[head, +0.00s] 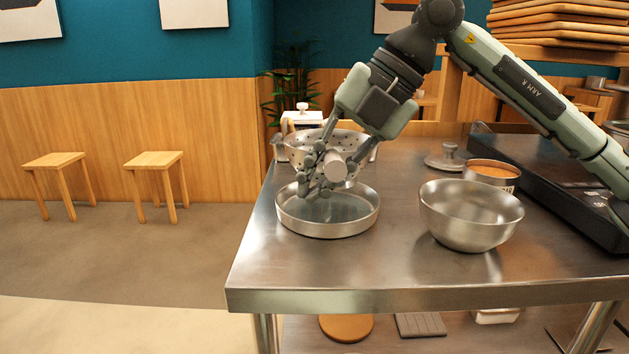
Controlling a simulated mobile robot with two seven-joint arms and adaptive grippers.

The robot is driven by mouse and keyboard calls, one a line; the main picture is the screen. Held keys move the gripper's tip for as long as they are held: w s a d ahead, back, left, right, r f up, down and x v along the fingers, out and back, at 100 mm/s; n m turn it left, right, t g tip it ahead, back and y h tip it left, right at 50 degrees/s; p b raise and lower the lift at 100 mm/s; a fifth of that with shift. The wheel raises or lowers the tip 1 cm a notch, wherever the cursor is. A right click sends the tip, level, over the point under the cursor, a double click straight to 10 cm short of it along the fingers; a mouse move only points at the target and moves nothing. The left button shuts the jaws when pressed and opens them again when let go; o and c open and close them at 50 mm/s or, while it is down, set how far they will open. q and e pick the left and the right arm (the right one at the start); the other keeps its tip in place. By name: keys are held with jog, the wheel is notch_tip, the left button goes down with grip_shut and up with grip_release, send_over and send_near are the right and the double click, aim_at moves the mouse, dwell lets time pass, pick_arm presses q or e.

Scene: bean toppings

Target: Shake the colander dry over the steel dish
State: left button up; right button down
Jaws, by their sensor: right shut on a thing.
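The steel colander (297,150) is a perforated bowl with a thick handle that points toward me. My right gripper (328,180) is shut on the colander's handle, and its fingers hide part of the bowl. The colander is above the far part of the steel dish (328,229), a shallow round pan on the table. The dish seems to hold some clear liquid. I cannot tell whether drops fall from the colander. My left gripper is not in view.
A steel bowl (470,214) stands to the right of the dish. Behind it are an open can (493,176), a lid (446,158) and a dark griddle (560,190). The front of the steel table (370,272) is clear. Two wooden stools (155,162) stand far left.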

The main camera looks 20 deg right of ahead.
notch_tip(320, 180, up, 4)
jog(key=shift+f, duration=1.95)
